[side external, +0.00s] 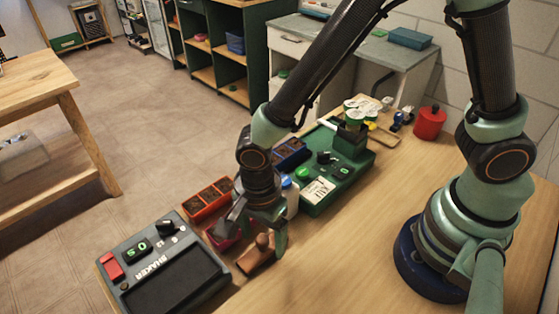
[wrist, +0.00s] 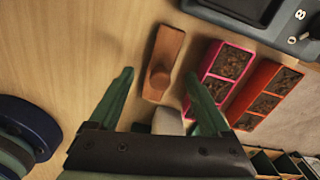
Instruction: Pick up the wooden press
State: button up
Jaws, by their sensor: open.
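The wooden press (side external: 258,254) is a small brown block with a round knob, lying on the wooden table. In the wrist view the press (wrist: 163,64) lies lengthwise ahead of and partly between my fingertips. My gripper (wrist: 158,78) is open and empty, with one green finger on each side of the press's near end. In the side view my gripper (side external: 258,228) is low over the table at the press, and its fingers cover part of it. I cannot tell the exact height of the fingertips.
A pink seedling tray (wrist: 222,66) stands close to the right finger, with an orange tray (wrist: 268,92) beyond it. A grey shaker (side external: 165,268) stands at the front left. A green device (side external: 335,177) stands behind my gripper.

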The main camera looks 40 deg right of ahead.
aim_at(262, 238)
jog(key=shift+f, duration=0.85)
grip_shut()
jog(key=shift+r, duration=0.15)
notch_tip(262, 238, up, 20)
jog(key=c, duration=0.8)
grip_release()
grip_shut()
